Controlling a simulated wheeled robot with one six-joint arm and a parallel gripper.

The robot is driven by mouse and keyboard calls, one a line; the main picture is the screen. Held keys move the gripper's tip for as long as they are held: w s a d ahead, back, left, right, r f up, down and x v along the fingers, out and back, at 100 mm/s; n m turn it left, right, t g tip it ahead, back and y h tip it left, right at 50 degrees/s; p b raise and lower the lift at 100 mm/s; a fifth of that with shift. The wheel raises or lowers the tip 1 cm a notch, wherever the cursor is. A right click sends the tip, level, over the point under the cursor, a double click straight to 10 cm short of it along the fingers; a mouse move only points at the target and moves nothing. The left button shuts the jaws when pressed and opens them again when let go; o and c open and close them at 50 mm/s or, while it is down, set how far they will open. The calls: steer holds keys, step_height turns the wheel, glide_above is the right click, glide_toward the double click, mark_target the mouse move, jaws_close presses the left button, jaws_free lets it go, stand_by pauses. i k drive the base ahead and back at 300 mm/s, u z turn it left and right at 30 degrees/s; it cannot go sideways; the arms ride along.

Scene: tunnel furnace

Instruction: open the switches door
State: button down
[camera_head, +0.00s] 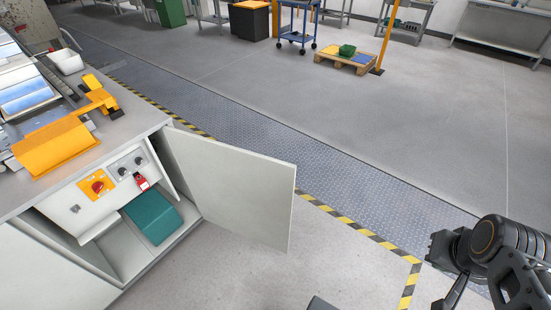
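The white switches door (235,190) stands swung wide open, out from the right side of the white cabinet opening. Inside the cabinet, a red rotary switch on a yellow plate (97,186), a grey plate with dark knobs (126,166) and a red tag-like part (142,182) are exposed. My gripper (455,292) seems to be among the dark arm parts at the lower right, partly cut off by the frame edge. It is well apart from the door, and its fingers cannot be made out clearly.
A teal box (152,217) sits inside the cabinet. Another white panel (50,268) is at lower left. Orange parts (58,147) lie on the counter. Floor between door and arm is clear, with yellow-black tape (350,222). A pallet (345,62) and blue cart (297,25) stand far back.

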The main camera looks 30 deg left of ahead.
mark_target(250, 195)
steer(key=u, duration=1)
steer(key=i, duration=1.05)
steer(key=u, duration=0.95)
